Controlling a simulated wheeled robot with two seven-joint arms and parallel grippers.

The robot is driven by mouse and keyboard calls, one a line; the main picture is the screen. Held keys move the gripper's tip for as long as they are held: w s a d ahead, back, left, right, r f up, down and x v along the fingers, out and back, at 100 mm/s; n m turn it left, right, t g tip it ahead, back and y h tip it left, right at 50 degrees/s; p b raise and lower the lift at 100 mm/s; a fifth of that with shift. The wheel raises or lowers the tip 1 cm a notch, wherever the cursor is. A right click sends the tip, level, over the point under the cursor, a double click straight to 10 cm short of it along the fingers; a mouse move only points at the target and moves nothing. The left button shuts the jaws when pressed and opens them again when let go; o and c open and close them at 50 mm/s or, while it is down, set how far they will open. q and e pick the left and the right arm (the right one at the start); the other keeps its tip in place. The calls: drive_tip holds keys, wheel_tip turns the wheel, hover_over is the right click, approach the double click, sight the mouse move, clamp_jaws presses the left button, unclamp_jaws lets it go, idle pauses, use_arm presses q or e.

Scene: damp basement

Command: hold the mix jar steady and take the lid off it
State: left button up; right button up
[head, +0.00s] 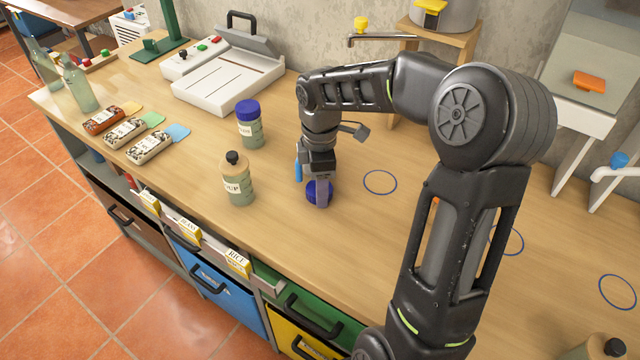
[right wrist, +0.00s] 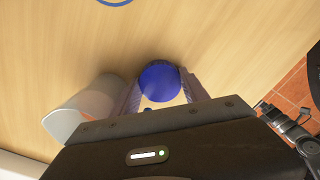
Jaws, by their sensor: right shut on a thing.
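A greenish jar with a blue lid (head: 249,122) stands upright on the bench; its label is too small to read surely. A second jar with a black top (head: 237,182) stands nearer, its label ending in "UP". My right gripper (head: 318,194) points down to the right of both jars, apart from them. It is shut on a blue round thing (head: 313,187), which looks like a lid, low at the bench top. It shows between the fingers in the right wrist view (right wrist: 160,82). No jar body is visible under it. My left gripper is not in view.
Blue circles (head: 380,182) are drawn on the bench right of the gripper. A white sealing-type machine (head: 215,80), bottles (head: 78,84) and several packets (head: 149,148) stand at left. A pale cylinder (right wrist: 80,110) lies close beside the gripper in the wrist view.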

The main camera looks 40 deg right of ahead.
drive_tip(key=shift+f, duration=0.2)
drive_tip(key=o, duration=1.3)
drive_tip(key=shift+c, duration=0.2)
drive_tip(key=shift+r, duration=0.15)
wheel_tip(320, 180, up, 12)
